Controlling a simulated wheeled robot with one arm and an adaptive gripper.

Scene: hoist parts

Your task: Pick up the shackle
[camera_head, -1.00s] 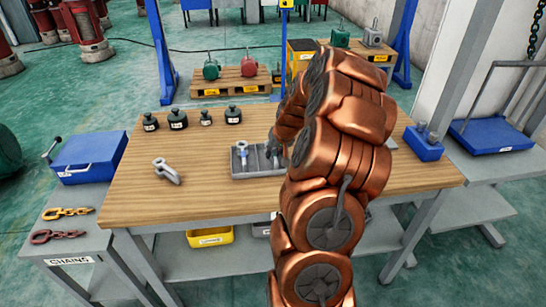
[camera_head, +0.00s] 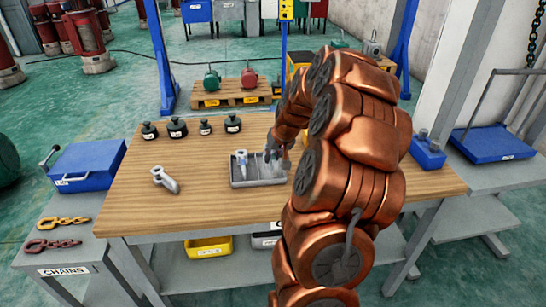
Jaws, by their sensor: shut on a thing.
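My gripper (camera_head: 279,147) is over the right part of a grey divided tray (camera_head: 258,183) on the wooden table. It is shut on a light grey metal piece, seemingly the shackle (camera_head: 271,155), mostly hidden by the fingers and arm. I cannot tell whether the piece is clear of the tray floor. A grey fitting with a blue part (camera_head: 241,160) stands in the tray's left compartment. Another grey metal fitting with a ring end (camera_head: 165,180) lies alone on the table to the left.
Several black weights (camera_head: 178,128) stand along the table's back left. A blue box (camera_head: 428,156) is at the right end. Chains (camera_head: 62,222) and a blue case (camera_head: 88,163) are on the left side table. The table's front left is clear.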

